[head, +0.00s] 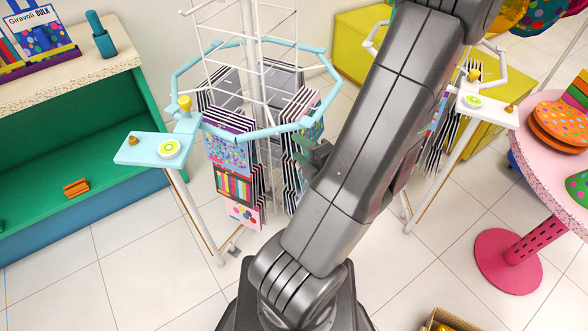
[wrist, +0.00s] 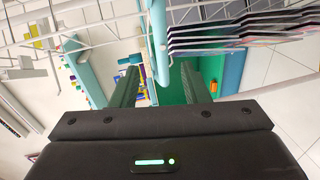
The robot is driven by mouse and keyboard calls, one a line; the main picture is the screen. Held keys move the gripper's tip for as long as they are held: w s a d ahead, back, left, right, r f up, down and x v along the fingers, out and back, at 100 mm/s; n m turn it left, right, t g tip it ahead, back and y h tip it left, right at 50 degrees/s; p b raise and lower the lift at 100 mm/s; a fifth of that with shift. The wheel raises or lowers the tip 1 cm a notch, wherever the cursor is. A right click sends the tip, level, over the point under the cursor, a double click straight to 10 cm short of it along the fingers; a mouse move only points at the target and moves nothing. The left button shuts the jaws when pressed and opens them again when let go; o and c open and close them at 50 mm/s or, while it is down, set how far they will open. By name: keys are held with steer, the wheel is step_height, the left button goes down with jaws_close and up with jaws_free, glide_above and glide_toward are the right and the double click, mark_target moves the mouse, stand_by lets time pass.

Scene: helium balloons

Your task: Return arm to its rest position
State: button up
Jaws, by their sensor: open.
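My grey arm (head: 365,130) rises from my base at the bottom middle and leans up to the right across the head view. My gripper (wrist: 160,82) shows in the wrist view with its two dark green fingers apart and nothing held between them. In the head view only a small part of it seems to show beside the arm, close to the card rack; the rest is hidden. The card rack (head: 255,131), a pale blue ring on a white post, stands just left of the arm. Striped cards (head: 230,165) hang from it.
A green-lined shelf unit (head: 80,125) stands at the left. A pink round table (head: 545,160) with orange plates (head: 560,122) is at the right. A yellow box (head: 365,40) is behind. A cardboard box (head: 455,322) sits at the bottom right. Tiled floor is clear at lower left.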

mark_target(281, 126)
steer(key=shift+f, duration=0.1)
steer(key=b+x, duration=0.2)
steer(key=x, duration=0.5)
steer(key=shift+d+b, duration=0.1)
steer(key=shift+b, duration=0.2)
steer(key=shift+w, duration=0.2)
steer(key=shift+a+p+v, duration=0.2)
steer(key=shift+p+v, duration=1.25)
steer(key=shift+v, duration=2.2)
steer(key=shift+n+g+y, duration=0.3)
steer(key=shift+n+y, duration=0.1)
steer(key=b+x, duration=0.1)
steer(key=x, duration=0.3)
steer(key=w+d+b+x, duration=0.1)
steer(key=x, duration=0.3)
steer(key=w+d+b+x, duration=0.1)
steer(key=x, duration=0.4)
steer(key=shift+s+d, duration=0.1)
steer(key=shift+w+d+n+g+y, duration=0.25)
steer(key=shift+d+n+g, duration=0.05)
steer(key=shift+d, duration=0.25)
steer(key=shift+w+d+n+g+y, duration=0.25)
steer(key=shift+d+n+g+y, duration=0.05)
steer(key=shift+d, duration=0.2)
steer(key=shift+w+d+n+g+y, duration=0.25)
steer(key=shift+d+n+g, duration=0.05)
steer(key=shift+d, duration=0.25)
